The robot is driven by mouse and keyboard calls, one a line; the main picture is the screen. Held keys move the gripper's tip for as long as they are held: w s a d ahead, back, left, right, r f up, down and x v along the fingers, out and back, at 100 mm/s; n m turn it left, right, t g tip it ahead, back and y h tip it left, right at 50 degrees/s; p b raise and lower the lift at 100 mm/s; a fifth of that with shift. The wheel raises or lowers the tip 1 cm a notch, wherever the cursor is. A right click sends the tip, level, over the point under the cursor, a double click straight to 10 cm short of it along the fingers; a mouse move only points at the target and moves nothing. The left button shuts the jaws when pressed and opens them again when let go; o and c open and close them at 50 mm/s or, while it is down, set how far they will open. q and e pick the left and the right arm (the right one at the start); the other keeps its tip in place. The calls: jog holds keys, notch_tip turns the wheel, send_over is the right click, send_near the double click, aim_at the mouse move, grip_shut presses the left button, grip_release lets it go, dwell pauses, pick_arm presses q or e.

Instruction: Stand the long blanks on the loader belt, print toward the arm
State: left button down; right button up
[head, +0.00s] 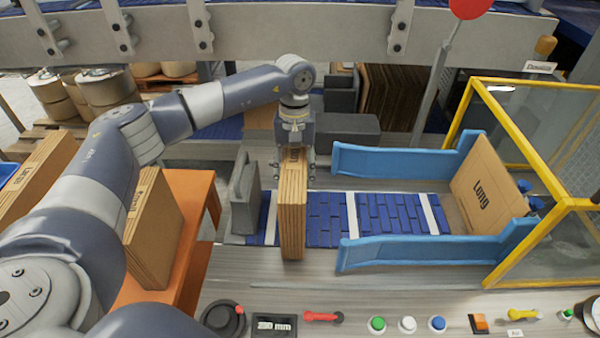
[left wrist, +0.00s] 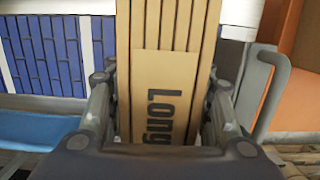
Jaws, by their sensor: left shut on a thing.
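My left gripper (head: 294,172) is shut on a bundle of long blanks (head: 292,215), brown cardboard held upright with its layered edges showing. In the left wrist view the same bundle (left wrist: 168,30) sits between the fingers, with "Long" printed on the near face. The bundle is over the left part of the blue loader belt (head: 388,212); whether its bottom touches the belt I cannot tell. Another blank marked "Long" (head: 488,185) stands at the belt's right end, print facing left. My right gripper is not in view.
Blue guide rails (head: 400,162) flank the belt's right half. A grey upright plate (head: 245,195) stands left of the bundle. More cardboard (head: 155,230) stands on an orange table (head: 195,275). A yellow-framed guard (head: 550,240) is at right; a button panel (head: 407,324) is in front.

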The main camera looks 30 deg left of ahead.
pick_arm(q)
jog(key=w+f+p, duration=0.1)
jog(key=f, duration=0.1)
jog(key=w+f+p, duration=0.1)
jog(key=w, duration=0.1)
jog(key=shift+f, duration=0.35)
jog(key=shift+s, duration=0.1)
jog(key=shift+f+b, duration=0.2)
jog(key=shift+b, duration=0.1)
jog(key=c, duration=0.8)
grip_release()
jog(key=shift+r, duration=0.15)
